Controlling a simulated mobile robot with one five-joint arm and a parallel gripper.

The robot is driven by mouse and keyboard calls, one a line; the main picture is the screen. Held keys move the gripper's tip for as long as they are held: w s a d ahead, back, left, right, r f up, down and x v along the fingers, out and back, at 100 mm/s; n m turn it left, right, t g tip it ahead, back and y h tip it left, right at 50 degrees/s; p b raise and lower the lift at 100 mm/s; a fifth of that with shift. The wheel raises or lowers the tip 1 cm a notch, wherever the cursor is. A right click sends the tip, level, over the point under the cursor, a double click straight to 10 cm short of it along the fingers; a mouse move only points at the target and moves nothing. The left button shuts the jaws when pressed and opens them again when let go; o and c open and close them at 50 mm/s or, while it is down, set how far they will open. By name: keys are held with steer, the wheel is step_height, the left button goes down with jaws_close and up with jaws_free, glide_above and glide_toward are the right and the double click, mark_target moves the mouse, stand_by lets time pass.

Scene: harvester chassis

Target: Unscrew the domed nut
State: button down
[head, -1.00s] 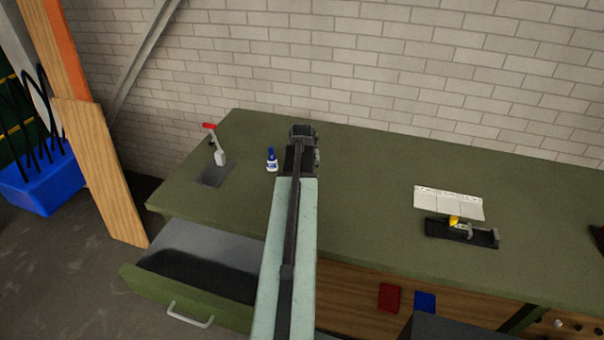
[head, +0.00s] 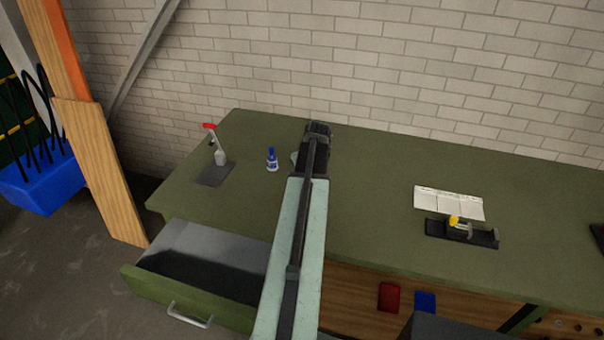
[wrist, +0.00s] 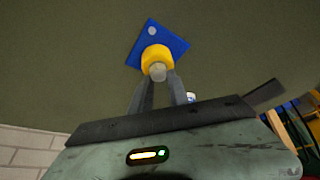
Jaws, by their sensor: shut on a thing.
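In the wrist view a small grey rounded piece (wrist: 158,73), which looks like the domed nut, stands out from a thick yellow ring (wrist: 157,54). The ring sits on a blue square plate (wrist: 176,43) with a pale round spot in one corner. My gripper (wrist: 158,80) has its two fingers closed in on either side of the grey piece. How much of the yellow ring they also touch is unclear. In the head view the end of my arm (head: 314,148) is over the back of the green bench, and it hides the plate and nut.
The green bench (head: 370,185) has a blue-capped bottle (head: 272,160) and a red-handled tool (head: 218,148) on the left. An open booklet (head: 449,203) and a black fixture with a yellow part (head: 462,234) lie right. An open drawer (head: 200,270) sticks out in front; a brick wall (head: 400,70) stands behind.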

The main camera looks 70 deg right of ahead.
steer(key=n+y, duration=0.1)
steer(key=n, duration=0.2)
steer(key=shift+d+t, duration=0.15)
steer(key=shift+t, duration=0.25)
steer(key=shift+n+y, duration=0.3)
steer(key=shift+n, duration=0.5)
steer(key=n+y, duration=0.1)
steer(key=n, duration=0.2)
steer(key=shift+n+y, duration=0.5)
steer(key=shift+n, duration=0.6)
steer(key=c, duration=1.5)
jaws_free()
steer(key=shift+o, duration=0.2)
